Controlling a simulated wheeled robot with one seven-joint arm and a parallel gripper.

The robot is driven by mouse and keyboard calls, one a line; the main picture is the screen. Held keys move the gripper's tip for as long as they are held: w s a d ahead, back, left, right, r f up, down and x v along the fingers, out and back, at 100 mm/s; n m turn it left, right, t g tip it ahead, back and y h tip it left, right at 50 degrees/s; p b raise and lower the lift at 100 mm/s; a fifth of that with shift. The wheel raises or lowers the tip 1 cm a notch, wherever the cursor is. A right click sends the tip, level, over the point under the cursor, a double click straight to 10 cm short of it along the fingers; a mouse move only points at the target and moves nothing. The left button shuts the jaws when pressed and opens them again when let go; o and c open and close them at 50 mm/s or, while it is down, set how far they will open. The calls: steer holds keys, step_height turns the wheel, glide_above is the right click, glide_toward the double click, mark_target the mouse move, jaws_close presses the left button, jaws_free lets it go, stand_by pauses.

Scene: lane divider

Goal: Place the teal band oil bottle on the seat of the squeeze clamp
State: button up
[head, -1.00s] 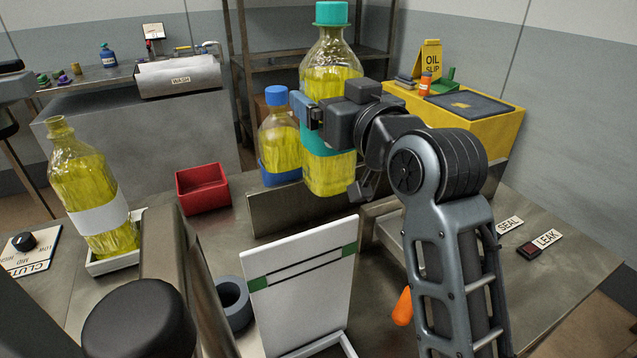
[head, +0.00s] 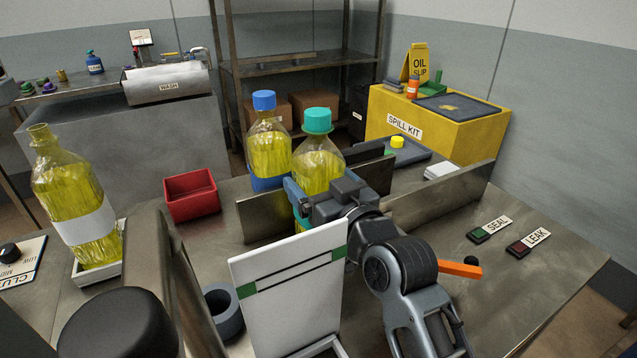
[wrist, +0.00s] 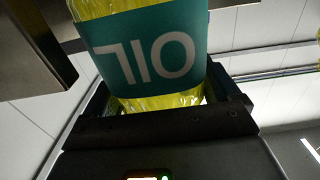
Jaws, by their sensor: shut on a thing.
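The teal band oil bottle (head: 318,165) is upright, with a teal cap and yellow oil. My gripper (head: 304,205) is shut on it at the teal band; the band (wrist: 150,45) fills the top of the wrist view between my fingers. The bottle's lower part is hidden behind a white panel (head: 290,285) with green and black marks, so I cannot tell what its base touches. No part is clearly recognisable as the squeeze clamp or its seat. An orange bar (head: 459,270) beside my arm may be a lever; its mounting is hidden.
A blue-band bottle (head: 268,150) stands just behind the held bottle. Steel divider walls (head: 440,198) flank it. A white-label bottle (head: 82,215) stands at left near a red bin (head: 191,195). A grey ring (head: 222,312) lies left of the panel. SEAL and LEAK buttons (head: 480,237) are right.

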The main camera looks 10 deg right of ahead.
steer(key=shift+f, duration=0.1)
stand_by(0.3)
steer(key=o, duration=1.5)
steer(key=shift+f, duration=0.1)
steer(key=shift+r, duration=0.2)
steer(key=shift+s+f, duration=0.15)
steer(key=shift+s, duration=0.15)
steer(key=v, duration=0.7)
steer(key=shift+d+r+p, duration=0.2)
steer(key=shift+r+p, duration=0.1)
steer(key=shift+p, duration=0.05)
